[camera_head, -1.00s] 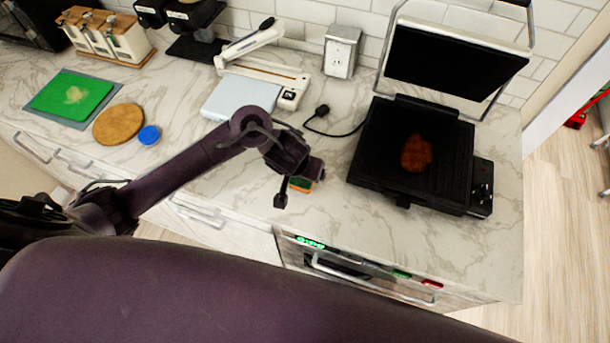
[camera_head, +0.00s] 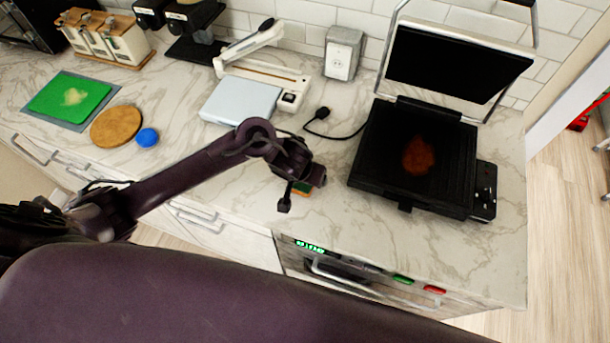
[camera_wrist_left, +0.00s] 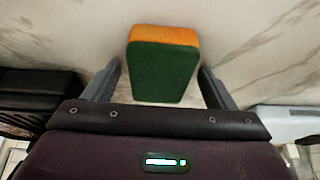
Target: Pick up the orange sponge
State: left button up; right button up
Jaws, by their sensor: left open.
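The orange sponge (camera_wrist_left: 163,62) has a dark green pad on one face and an orange edge. In the left wrist view it is between the two fingers of my left gripper (camera_wrist_left: 160,88), with a gap on each side. In the head view only a small part of the sponge (camera_head: 302,189) shows on the counter, below and beside the gripper; the rest is hidden. My left gripper (camera_head: 300,192) is open and low over the counter. My right gripper is not in view.
A black grill (camera_head: 415,155) with a brown piece of food on it stands right of the gripper. A pale blue board (camera_head: 240,102) and a white sealer-like device (camera_head: 268,72) are behind. The marble counter (camera_head: 350,235) is clear in front.

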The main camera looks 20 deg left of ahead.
pick_arm(q)
jog(key=c, duration=1)
jog(key=shift+c, duration=0.2)
jog(key=shift+r, duration=0.15)
notch_tip(320, 180, up, 20)
jog(key=p, duration=0.5)
